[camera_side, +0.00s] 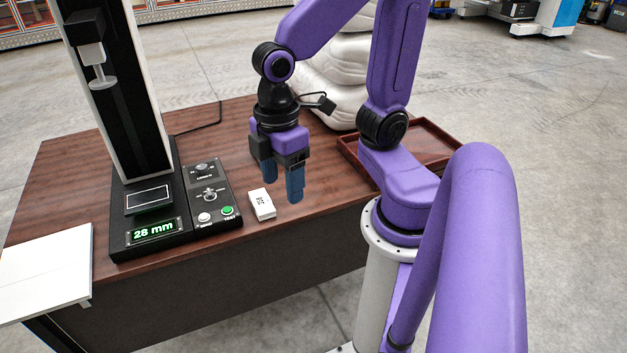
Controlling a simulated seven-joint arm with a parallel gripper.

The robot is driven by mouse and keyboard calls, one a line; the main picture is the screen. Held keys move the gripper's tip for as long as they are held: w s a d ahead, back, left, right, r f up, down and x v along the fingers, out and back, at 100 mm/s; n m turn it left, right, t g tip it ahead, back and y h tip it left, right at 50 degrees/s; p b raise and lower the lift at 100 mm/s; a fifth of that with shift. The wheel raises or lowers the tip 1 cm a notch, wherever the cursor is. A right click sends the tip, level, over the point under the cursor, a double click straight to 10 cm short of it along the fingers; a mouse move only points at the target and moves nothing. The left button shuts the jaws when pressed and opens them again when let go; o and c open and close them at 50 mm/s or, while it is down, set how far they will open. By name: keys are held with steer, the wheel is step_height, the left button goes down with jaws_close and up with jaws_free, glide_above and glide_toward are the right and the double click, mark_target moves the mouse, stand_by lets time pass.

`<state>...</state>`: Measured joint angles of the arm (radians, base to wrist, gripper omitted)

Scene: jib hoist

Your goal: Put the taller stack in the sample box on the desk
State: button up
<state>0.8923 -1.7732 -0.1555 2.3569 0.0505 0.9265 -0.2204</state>
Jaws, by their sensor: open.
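My gripper (282,190) points down over the desk (95,165), its two blue fingers apart with nothing seen between them. A small white block with dark print (262,205) lies on the desk just in front of and below the fingers. I cannot tell whether it is a stack. A reddish-brown shallow tray (432,135) stands at the right end of the desk, partly hidden by my arm; I see nothing in its visible part. I cannot make out two stacks to compare, nor tell for certain which thing is the sample box.
A tall black-and-white column device (130,100) stands at the left, its display (154,231) reading 28 mm. A control panel with buttons (212,195) adjoins it. A white flat panel (45,270) covers the desk's left corner. Lumpy white sacks (345,65) are piled behind the desk.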

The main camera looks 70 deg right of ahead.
steer(key=s, duration=0.1)
steer(key=s+d, duration=0.1)
steer(key=s, duration=0.3)
steer(key=shift+s+d+f, duration=0.15)
steer(key=shift+d+f, duration=0.1)
steer(key=shift+f, duration=0.05)
stand_by(1.4)
